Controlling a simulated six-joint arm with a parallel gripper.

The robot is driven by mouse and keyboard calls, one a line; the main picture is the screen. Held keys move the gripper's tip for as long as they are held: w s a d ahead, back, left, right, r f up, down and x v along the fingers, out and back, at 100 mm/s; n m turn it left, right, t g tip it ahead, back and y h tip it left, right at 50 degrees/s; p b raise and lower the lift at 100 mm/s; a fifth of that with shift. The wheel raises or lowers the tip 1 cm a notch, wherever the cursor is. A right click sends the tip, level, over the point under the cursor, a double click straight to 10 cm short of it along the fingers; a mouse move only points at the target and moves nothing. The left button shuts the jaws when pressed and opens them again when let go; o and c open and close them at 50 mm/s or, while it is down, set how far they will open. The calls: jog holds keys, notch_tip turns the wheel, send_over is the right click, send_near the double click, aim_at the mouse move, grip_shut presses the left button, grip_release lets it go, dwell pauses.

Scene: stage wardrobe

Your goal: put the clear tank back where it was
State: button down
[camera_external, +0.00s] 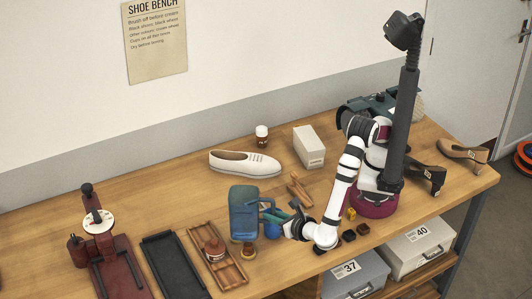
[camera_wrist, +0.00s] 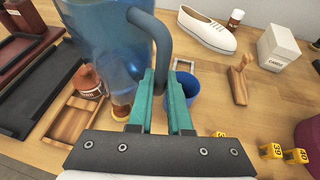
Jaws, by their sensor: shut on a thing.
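The clear tank (camera_external: 243,212) is a bluish see-through vessel with a side handle. It is upright, between the wooden tray and my arm. In the wrist view the tank (camera_wrist: 108,40) fills the upper left, and its handle (camera_wrist: 150,28) comes down between my teal fingers. My gripper (camera_external: 275,214) is shut on this handle; its fingertips also show in the wrist view (camera_wrist: 161,85). A small amber-and-brass piece (camera_external: 249,250) shows below the tank. I cannot tell how far the tank's base is above the bench.
A blue cup (camera_wrist: 183,98) stands close beside my fingers. Left are a wooden tray (camera_external: 233,277) with a brown jar (camera_external: 214,248), a black tray (camera_external: 172,265) and a dark red stand (camera_external: 125,270). Behind are a white shoe (camera_external: 245,164), a white box (camera_external: 309,148) and a wooden piece (camera_external: 298,188).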

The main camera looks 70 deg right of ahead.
aim_at(250, 201)
jog(key=w+d, duration=0.1)
jog(key=w, duration=0.2)
jog(key=w+d+r, duration=0.1)
jog(key=w, duration=0.2)
jog(key=w+d, duration=0.1)
jog(key=w, duration=0.2)
jog(key=shift+w+d+r, duration=0.25)
jog(key=shift+w+d, duration=0.05)
jog(key=w+d+r+n+y, duration=0.2)
jog(key=w+d, duration=1.5)
jog(key=d, duration=0.4)
jog(key=shift+t, duration=0.5)
jog(key=w+a+f, duration=0.1)
jog(key=a+f, duration=0.2)
jog(key=w+a+f, duration=0.1)
jog(key=a+f, duration=0.3)
jog(key=w+a+f, duration=0.1)
jog(key=a+f, duration=0.2)
jog(key=a, duration=0.1)
jog(key=shift+w+f, duration=0.1)
jog(key=shift+f, duration=0.2)
jog(key=shift+f, duration=0.1)
jog(key=c, duration=0.8)
grip_release()
jog(key=shift+c, duration=0.2)
